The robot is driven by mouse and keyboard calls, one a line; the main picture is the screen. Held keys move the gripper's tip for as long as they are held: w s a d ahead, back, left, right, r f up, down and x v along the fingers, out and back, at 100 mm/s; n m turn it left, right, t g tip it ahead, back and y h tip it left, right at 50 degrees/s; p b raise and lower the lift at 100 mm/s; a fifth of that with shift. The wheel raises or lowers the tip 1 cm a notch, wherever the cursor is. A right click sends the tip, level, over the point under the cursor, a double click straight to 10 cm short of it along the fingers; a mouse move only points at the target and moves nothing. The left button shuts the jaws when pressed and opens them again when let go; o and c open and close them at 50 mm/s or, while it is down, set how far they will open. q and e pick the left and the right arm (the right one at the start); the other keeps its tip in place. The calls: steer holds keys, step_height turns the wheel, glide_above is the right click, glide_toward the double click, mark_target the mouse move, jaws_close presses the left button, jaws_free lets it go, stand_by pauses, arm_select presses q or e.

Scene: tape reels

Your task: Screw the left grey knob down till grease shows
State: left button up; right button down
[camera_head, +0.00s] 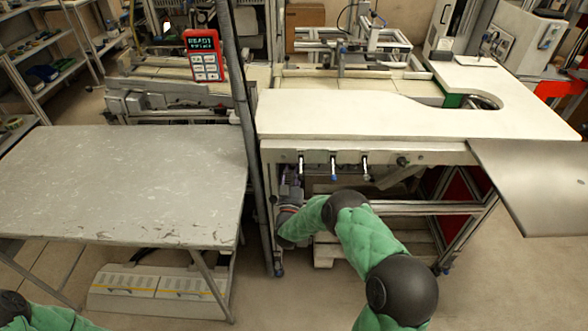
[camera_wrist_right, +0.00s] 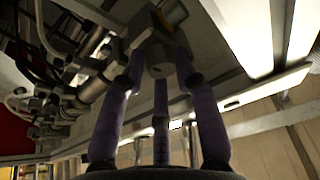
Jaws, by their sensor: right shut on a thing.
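In the right wrist view, the purple fingers of my right gripper (camera_wrist_right: 160,78) are closed around a small grey knob (camera_wrist_right: 158,62) on the underside of the machine. The fingertips hide part of the knob. No grease can be made out there. In the head view, my right gripper (camera_head: 289,190) is small and partly shaded, under the left front edge of the white worktop. The knob cannot be made out in that view. Only a bit of my left arm's green sleeve shows at the bottom left; my left gripper is out of view.
The white worktop (camera_head: 340,112) overhangs my right gripper. Small handles (camera_head: 333,166) hang along its front edge. A dark post (camera_head: 244,110) stands close on the left, beside a grey table (camera_head: 110,180). In the right wrist view, hoses and metal fittings (camera_wrist_right: 92,88) lie left of the fingers.

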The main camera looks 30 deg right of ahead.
steer(key=c, duration=1)
jaws_free()
steer(key=shift+w+a+r, duration=0.1)
steer(key=shift+a, duration=0.05)
steer(key=shift+s+a+f, duration=0.15)
steer(key=shift+s+f, duration=0.05)
steer(key=shift+s, duration=0.05)
steer(key=v, duration=1.1)
steer(key=shift+s+a, duration=0.1)
steer(key=shift+s, duration=0.05)
